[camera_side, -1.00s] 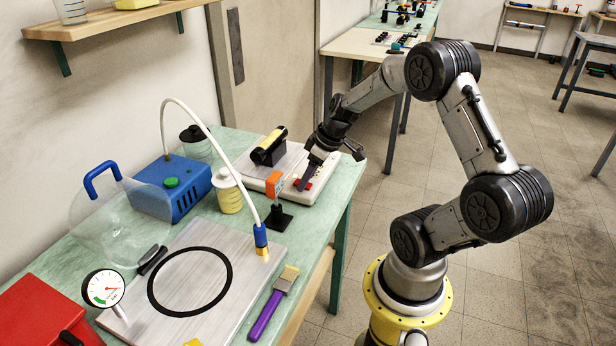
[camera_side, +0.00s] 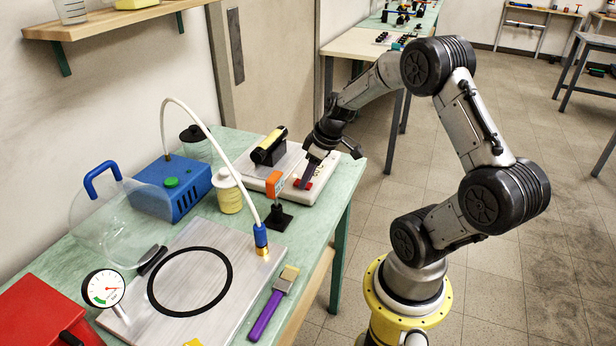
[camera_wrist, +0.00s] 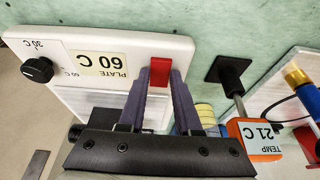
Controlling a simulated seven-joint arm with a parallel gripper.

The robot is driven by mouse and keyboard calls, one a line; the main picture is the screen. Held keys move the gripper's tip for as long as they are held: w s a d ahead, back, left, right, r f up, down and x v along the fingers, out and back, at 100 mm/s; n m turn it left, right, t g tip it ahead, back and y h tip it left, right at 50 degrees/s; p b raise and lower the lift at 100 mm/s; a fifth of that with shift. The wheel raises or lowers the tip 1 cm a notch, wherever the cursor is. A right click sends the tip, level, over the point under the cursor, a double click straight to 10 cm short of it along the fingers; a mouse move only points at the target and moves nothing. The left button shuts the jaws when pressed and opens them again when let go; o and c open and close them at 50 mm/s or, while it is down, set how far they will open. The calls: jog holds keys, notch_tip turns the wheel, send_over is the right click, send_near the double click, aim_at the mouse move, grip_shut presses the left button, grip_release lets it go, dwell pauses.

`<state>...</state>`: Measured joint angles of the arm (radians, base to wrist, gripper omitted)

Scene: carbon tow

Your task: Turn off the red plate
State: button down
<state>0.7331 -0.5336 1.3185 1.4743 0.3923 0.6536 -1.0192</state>
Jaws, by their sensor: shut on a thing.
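The hot plate (camera_side: 322,172) is a white slab unit at the back of the green bench. In the wrist view its white housing (camera_wrist: 110,40) carries a label (camera_wrist: 98,64) reading PLATE 60 C, a black knob (camera_wrist: 37,70) marked 30 C to 60 C, and a red rocker switch (camera_wrist: 160,72). My gripper (camera_wrist: 159,84) points down at the housing with its fingertips closed on either side of the red switch. In the side view my gripper (camera_side: 303,186) reaches the front edge of the hot plate, and its fingers partly hide the switch.
An orange temperature display (camera_side: 274,184) reading 21 C stands on a black base beside the hot plate. A black roller (camera_side: 269,148) lies on the plate's far side. A white hose (camera_side: 165,125) arches from the blue pump (camera_side: 190,190). A purple-handled brush (camera_side: 265,315) lies nearer.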

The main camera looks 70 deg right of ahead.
jog(key=shift+w+r+g, duration=0.1)
jog(key=shift+w+g, duration=0.25)
jog(key=shift+g, duration=0.85)
jog(key=c, duration=0.6)
grip_release()
notch_tip(320, 180, up, 14)
jog(key=s, duration=0.2)
jog(key=shift+w, duration=0.1)
